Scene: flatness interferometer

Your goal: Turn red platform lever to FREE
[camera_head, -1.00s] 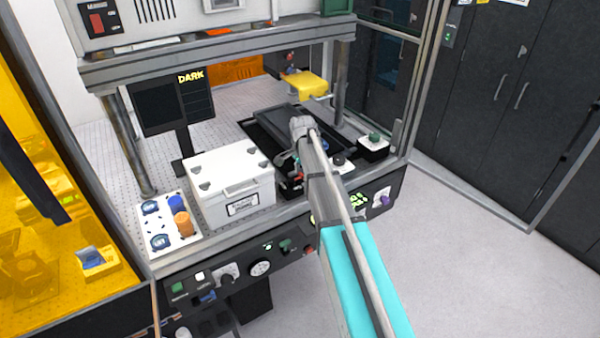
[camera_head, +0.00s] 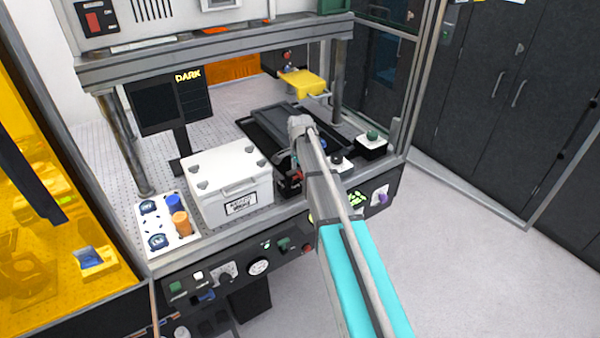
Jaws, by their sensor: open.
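My arm reaches in from the bottom right, and my gripper (camera_head: 294,162) hangs at its far end, at the front of the dark platform (camera_head: 268,118) inside the instrument. The gripper is open but small in the picture, and my wrist and forearm cover part of it. A small red part (camera_head: 296,177) on a dark block shows just below the gripper, at the right of the white box. I cannot tell for sure that it is the red platform lever, nor whether the gripper touches it. No FREE marking is readable.
A white lidded box (camera_head: 228,187) stands left of the gripper, with a white tray (camera_head: 182,240) of blue and orange pieces beyond it. A dark block with a green knob (camera_head: 373,135) stands at the right. The front panel (camera_head: 225,270) carries several knobs and a gauge.

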